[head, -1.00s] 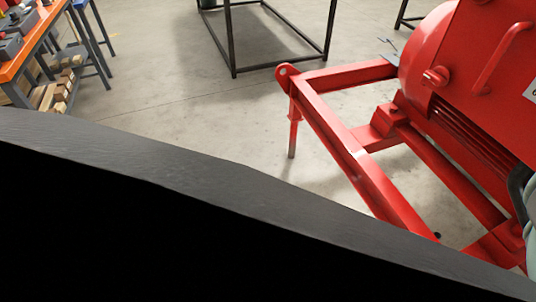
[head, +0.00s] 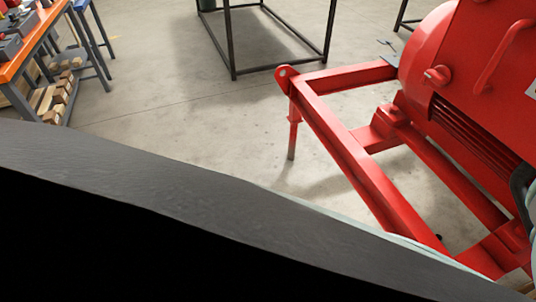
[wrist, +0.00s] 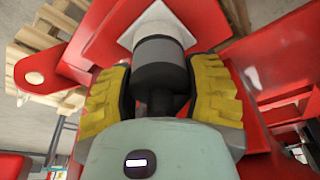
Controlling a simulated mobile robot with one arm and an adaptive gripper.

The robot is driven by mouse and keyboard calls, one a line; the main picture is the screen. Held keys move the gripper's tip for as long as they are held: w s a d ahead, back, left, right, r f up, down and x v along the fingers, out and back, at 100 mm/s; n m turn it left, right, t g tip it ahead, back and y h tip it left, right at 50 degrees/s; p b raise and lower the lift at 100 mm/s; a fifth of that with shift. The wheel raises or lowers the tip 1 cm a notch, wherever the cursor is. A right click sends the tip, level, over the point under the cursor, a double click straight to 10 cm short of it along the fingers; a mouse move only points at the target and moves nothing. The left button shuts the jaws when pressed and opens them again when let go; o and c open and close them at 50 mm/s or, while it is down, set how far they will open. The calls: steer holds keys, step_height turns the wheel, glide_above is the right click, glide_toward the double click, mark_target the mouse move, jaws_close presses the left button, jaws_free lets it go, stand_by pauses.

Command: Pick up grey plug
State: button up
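The grey plug (wrist: 159,66) shows in the wrist view as a short dark grey cylinder with a lighter grey band. It stands against a white square plate (wrist: 158,22) on a red part. My gripper (wrist: 159,85) has its two yellow-padded fingers on either side of the plug, very close to its sides. I cannot tell whether the fingers press on it or a thin gap remains. In the head view the plug and the gripper are hidden behind a large dark shape.
The red skid frame (head: 345,155) and red pump housing (head: 470,60) fill the right of the head view. A dark metal stand (head: 233,40) is behind. An orange-topped bench (head: 38,45) stands at far left. Pallet wood (wrist: 50,30) shows in the wrist view. The middle floor is clear.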

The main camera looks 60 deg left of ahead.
steer(key=c, duration=0.7)
steer(key=shift+r, duration=0.2)
steer(key=shift+w+r+p, duration=0.1)
steer(key=shift+r+p, duration=0.6)
steer(key=shift+r, duration=0.6)
step_height(320, 180, up, 6)
steer(key=shift+r, duration=0.5)
